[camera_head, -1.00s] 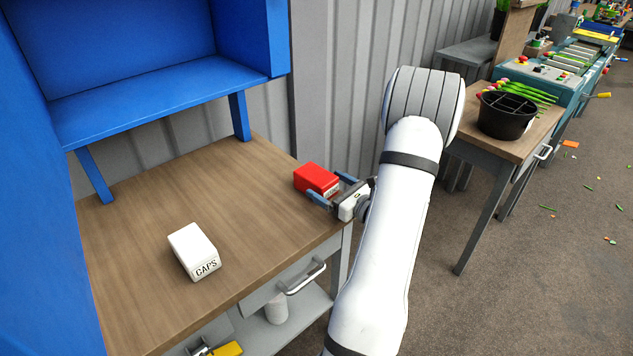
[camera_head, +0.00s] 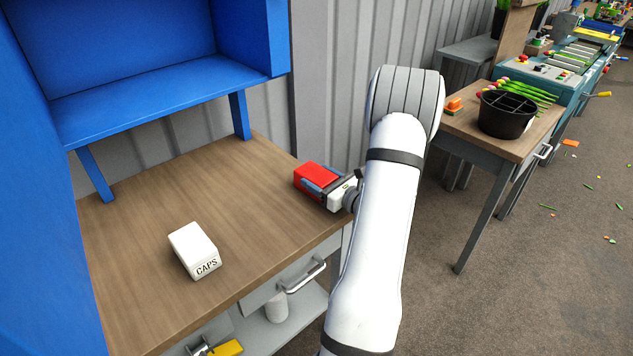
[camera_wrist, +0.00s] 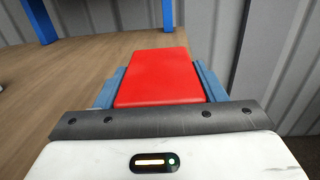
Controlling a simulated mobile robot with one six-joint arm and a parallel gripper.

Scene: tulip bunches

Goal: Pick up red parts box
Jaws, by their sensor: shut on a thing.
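The red parts box (camera_head: 310,173) is at the back right corner of the wooden workbench (camera_head: 240,220). My gripper (camera_head: 318,185) reaches it from the right, with a blue finger along each side. In the wrist view the red box (camera_wrist: 160,78) lies between the two blue fingers of my gripper (camera_wrist: 160,88), which are shut on it. The box looks level and at the bench top. I cannot tell whether any gap lies under it. Its front label is hidden by the gripper.
A white box marked CAPS (camera_head: 194,250) stands on the bench, left of the red box. A blue shelf unit (camera_head: 160,95) rises at the back left, and a corrugated wall is behind. A side table with a black divided bucket (camera_head: 506,114) stands to the right.

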